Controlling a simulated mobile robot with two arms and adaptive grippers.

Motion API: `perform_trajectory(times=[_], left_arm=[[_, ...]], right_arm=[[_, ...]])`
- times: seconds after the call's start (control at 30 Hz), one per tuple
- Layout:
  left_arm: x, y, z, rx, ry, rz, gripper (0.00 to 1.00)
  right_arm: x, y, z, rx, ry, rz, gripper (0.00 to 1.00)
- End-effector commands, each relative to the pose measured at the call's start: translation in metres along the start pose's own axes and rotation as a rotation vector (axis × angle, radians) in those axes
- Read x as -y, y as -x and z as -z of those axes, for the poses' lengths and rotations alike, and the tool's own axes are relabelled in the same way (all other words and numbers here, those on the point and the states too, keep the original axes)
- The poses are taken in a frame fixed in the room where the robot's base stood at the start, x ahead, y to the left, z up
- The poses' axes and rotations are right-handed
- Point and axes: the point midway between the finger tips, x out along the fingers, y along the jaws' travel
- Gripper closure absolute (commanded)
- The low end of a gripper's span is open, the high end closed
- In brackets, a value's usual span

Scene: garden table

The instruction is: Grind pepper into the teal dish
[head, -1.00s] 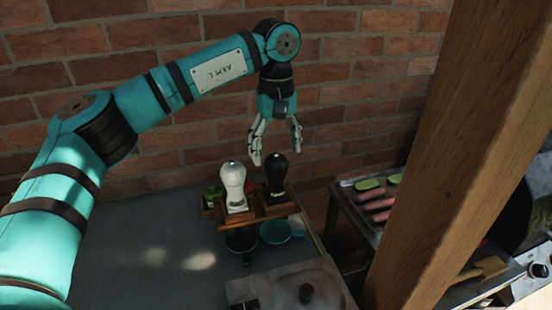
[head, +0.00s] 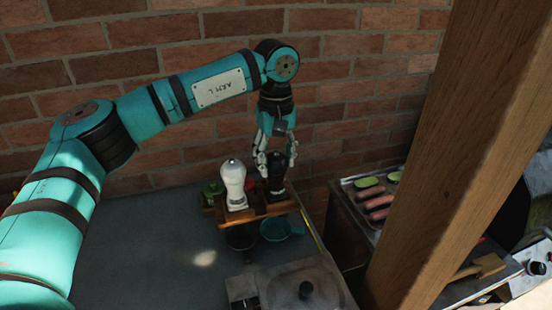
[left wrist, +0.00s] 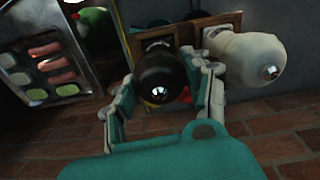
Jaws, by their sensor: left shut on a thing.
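The black mill (head: 277,172) stands upright in a wooden rack (head: 250,216) on the grey table. My left gripper (head: 275,168) is around its upper part from above, shut on it. In the left wrist view the black mill (left wrist: 162,82) sits between the two fingers of my left gripper (left wrist: 165,95). A white mill (head: 233,185) stands in the rack just left of it, and it also shows in the left wrist view (left wrist: 240,55). The teal dish (head: 276,229) is on the table in front of the rack, partly hidden by it. My right gripper is not in view.
A brick wall (head: 150,120) rises close behind the table. A metal lidded box (head: 310,285) stands in front. A grill tray with food (head: 378,197) is to the right, partly behind a thick wooden post (head: 450,160). The table's left part is clear.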

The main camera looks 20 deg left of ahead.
Motion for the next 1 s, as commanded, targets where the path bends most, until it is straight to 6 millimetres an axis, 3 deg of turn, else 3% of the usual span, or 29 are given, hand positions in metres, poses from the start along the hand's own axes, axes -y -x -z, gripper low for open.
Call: perform_trajectory(times=[0.67, 1.0], left_arm=[[-0.0004, 0.0001, 0.0001, 0.0, 0.082, 0.0, 0.82], [-0.0008, -0.0006, 0.0001, 0.001, 0.297, -0.001, 0.82]], right_arm=[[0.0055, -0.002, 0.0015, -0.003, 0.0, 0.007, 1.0], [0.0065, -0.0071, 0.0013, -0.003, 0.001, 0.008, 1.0]])
